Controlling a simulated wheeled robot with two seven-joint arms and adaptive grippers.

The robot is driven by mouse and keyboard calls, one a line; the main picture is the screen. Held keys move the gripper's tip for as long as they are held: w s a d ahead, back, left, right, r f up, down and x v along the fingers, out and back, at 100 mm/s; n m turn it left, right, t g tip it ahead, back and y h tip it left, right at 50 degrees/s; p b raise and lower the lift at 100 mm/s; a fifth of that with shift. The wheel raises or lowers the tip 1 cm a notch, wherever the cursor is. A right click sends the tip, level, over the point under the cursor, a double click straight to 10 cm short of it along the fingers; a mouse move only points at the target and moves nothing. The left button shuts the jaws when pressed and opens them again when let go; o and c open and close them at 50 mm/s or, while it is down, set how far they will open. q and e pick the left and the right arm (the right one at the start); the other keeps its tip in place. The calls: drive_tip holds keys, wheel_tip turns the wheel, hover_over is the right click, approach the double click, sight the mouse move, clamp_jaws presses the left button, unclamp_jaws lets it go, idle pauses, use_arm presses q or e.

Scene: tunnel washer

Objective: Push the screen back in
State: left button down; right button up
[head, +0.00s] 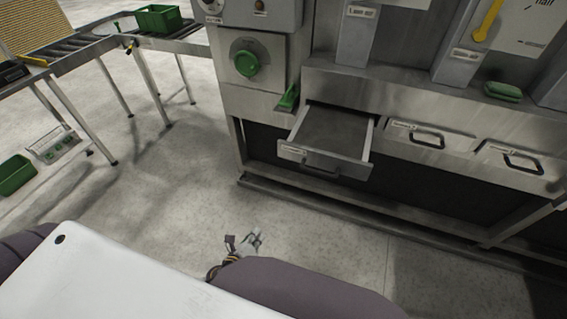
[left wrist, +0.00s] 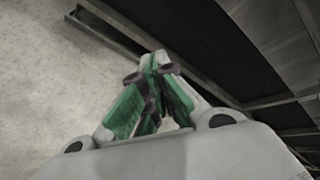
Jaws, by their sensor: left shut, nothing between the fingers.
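The screen (head: 337,132) is a drawer-like tray with a metal front and a dark handle. It is pulled out of the steel machine, left of two similar fronts that sit flush. My left gripper (head: 243,242) is low in front of the machine, over the floor, apart from the screen and nearer to me. In the left wrist view its green-padded fingers (left wrist: 152,90) meet at the tips with nothing between them. The screen cannot be made out in that view. My right gripper does not show.
A green lever (head: 287,98) sits just left of the screen's slot, below a round green knob (head: 246,62). A low rail (head: 330,212) runs along the machine's foot. A roller conveyor with a green crate (head: 158,18) stands at the back left. The floor between is clear.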

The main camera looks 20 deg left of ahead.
use_arm(q)
drive_tip(key=w+d+r+m+t, duration=0.1)
drive_tip(key=r+m, duration=0.4)
drive_tip(key=r, duration=0.5)
drive_tip(key=w+d+r+m+t, duration=0.2)
drive_tip(key=r+m+t, duration=0.2)
drive_tip(key=r, duration=0.7)
drive_tip(key=shift+w+d+r+m+t, duration=0.2)
drive_tip(key=shift+w+r+m+t, duration=0.1)
drive_tip(key=shift+m, duration=0.3)
drive_tip(key=shift+w, duration=0.1)
drive_tip(key=p, duration=0.3)
approach(287, 156)
drive_tip(key=shift+w, duration=1.95)
drive_tip(key=shift+w+d+p, duration=0.15)
drive_tip(key=shift+w+p, duration=0.15)
drive_tip(key=shift+w, duration=1.25)
